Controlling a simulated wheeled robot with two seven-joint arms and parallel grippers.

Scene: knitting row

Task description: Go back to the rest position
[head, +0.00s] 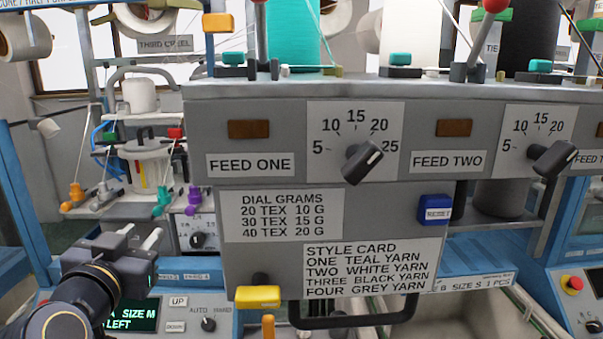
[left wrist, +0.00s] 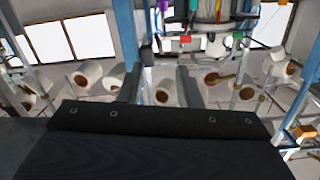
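My left gripper (head: 142,236) is at the lower left of the head view, in front of the knitting machine's left side. Its two fingers point up and to the right, with a gap between them. In the left wrist view the left gripper (left wrist: 160,72) shows its two dark fingers apart, with nothing held between them. It touches nothing that I can see. My right gripper is in neither view.
A grey panel (head: 203,190) with the feed one knob (head: 362,161) and feed two knob (head: 552,157) stands right of the gripper. A lit display (head: 130,316) lies below it. Yarn cones (left wrist: 215,76) on pegs and a blue post (left wrist: 127,35) lie beyond the fingers.

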